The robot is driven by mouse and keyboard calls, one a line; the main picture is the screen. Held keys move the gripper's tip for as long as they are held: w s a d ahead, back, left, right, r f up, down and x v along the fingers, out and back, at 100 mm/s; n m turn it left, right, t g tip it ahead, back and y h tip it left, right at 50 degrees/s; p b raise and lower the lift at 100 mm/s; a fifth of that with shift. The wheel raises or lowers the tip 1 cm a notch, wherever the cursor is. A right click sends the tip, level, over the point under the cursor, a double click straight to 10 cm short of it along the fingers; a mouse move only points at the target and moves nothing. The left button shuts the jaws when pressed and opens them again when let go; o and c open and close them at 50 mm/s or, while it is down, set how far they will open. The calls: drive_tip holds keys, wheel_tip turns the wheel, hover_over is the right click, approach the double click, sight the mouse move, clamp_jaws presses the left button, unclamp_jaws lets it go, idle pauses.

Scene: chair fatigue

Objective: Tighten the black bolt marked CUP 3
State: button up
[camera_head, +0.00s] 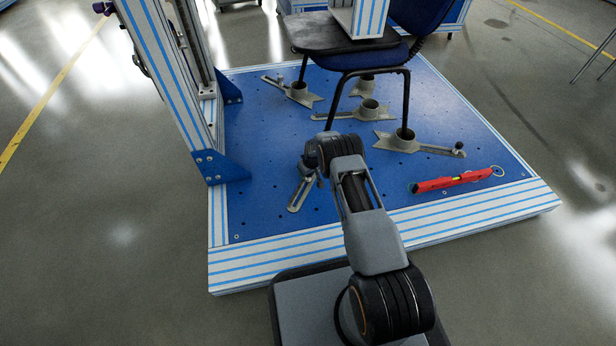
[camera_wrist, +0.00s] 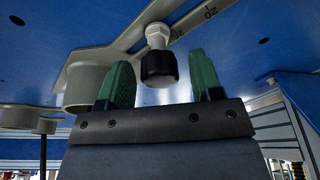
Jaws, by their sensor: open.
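In the wrist view, a bolt with a black knurled head (camera_wrist: 158,69) and a pale shank stands on a grey slotted bracket (camera_wrist: 122,30). My gripper (camera_wrist: 158,60) has two green fingers, spread apart, one on each side of the black head. Gaps show between the head and both fingers. A grey cup (camera_wrist: 86,86) is beside the left finger. In the head view, my gripper is mostly hidden by my arm, near a slotted bracket (camera_head: 300,194) on the blue plate. No CUP 3 marking is readable.
The blue perforated plate (camera_head: 270,212) bears several grey cups, including one at a chair leg (camera_head: 404,136) and one in the middle (camera_head: 370,108). A red tool (camera_head: 450,181) lies at the right. A blue-white post (camera_head: 170,75) stands left.

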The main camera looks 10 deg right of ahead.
drive_tip(key=shift+n, duration=0.3)
drive_tip(key=n, duration=0.3)
drive_tip(key=shift+n+y, duration=0.3)
drive_tip(key=shift+y, duration=0.1)
drive_tip(key=shift+c, duration=0.2)
drive_tip(key=c, duration=0.8)
drive_tip(key=shift+m+h, duration=0.4)
drive_tip(key=shift+m, duration=1.6)
drive_tip(key=shift+c, duration=0.2)
drive_tip(key=shift+m, duration=0.3)
drive_tip(key=m+h, duration=0.1)
drive_tip(key=m, duration=0.2)
